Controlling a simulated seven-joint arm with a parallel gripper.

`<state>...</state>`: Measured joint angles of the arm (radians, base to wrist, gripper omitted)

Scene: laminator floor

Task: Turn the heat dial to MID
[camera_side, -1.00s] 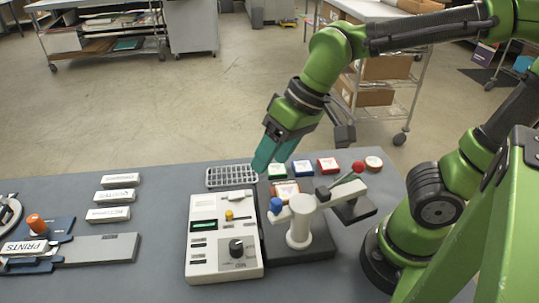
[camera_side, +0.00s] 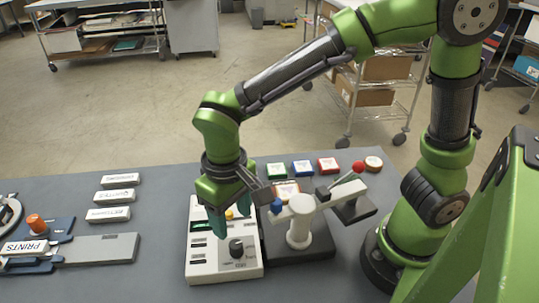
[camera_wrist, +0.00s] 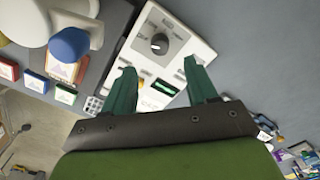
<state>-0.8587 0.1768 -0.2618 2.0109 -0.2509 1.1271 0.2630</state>
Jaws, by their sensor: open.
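The heat dial is a round black knob (camera_side: 236,248) on the front right of a white control box (camera_side: 201,268). In the wrist view the dial (camera_wrist: 159,43) sits on a grey plate, with labels too small to read. My gripper (camera_side: 217,228) is above the box, fingers pointing down, just behind and left of the dial in the side view. In the wrist view my gripper (camera_wrist: 160,70) is open and empty, its teal fingers apart with the green display (camera_wrist: 162,87) between them. The dial lies beyond the fingertips, apart from them.
A white press arm with a blue knob (camera_side: 276,205) and a red-tipped lever (camera_side: 358,167) stands right of the box. Several coloured blocks (camera_side: 302,168) lie behind it. White label blocks (camera_side: 108,214) lie left. The bench between them and the box is clear.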

